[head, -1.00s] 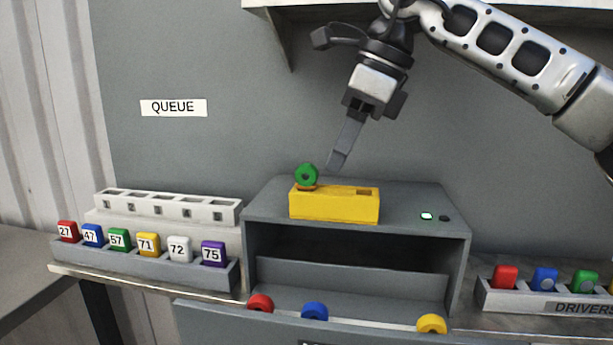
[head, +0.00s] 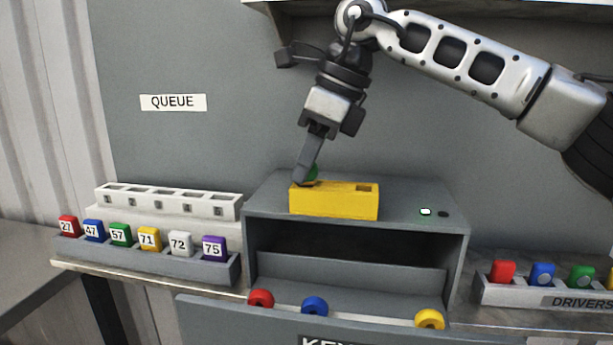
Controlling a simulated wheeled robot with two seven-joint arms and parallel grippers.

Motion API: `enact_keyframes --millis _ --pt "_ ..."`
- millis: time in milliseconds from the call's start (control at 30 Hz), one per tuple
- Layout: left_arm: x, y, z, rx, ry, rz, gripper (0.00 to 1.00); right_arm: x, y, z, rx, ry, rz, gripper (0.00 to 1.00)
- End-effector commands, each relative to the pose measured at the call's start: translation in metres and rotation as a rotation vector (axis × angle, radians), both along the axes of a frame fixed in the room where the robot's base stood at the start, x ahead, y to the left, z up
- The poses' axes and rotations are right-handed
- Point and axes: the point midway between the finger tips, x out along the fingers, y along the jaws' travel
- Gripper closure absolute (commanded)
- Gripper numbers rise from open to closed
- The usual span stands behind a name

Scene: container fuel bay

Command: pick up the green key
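The green key (head: 314,170) stands at the left end of the yellow block (head: 335,202), which sits on top of the grey cabinet (head: 410,198). Only a sliver of the key shows, as my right gripper (head: 303,180) covers most of it. My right gripper points down at the key from above, with its fingertips at the key's height. The fingers overlap edge-on, so I cannot tell whether they are open or shut, or touching the key. My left gripper is not in view.
Red (head: 261,298), blue (head: 314,306) and yellow (head: 430,319) keys sit at the open cabinet's front. A rack of numbered tags (head: 146,258) and a white slotted holder (head: 168,203) stand left. The drivers rack (head: 545,297) is right. A shelf (head: 285,6) overhangs above.

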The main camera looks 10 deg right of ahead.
Motion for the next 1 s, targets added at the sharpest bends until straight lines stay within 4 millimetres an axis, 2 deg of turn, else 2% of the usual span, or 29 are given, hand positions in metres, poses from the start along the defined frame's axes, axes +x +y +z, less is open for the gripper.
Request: enact_keyframes --millis 333,567,900,1000 --pt "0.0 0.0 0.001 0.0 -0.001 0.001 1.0 0.0 0.0 0.006 0.001 -0.001 0.0 1.0" --pt "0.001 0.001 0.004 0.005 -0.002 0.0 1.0 0.0 0.001 0.034 0.002 -0.003 -0.001 1.0" --pt "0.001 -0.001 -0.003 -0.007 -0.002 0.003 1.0 -0.049 -0.014 0.092 0.002 -0.006 0.0 1.0" --pt "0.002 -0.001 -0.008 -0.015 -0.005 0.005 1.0 -0.072 -0.02 0.099 0.001 -0.005 0.002 1.0"
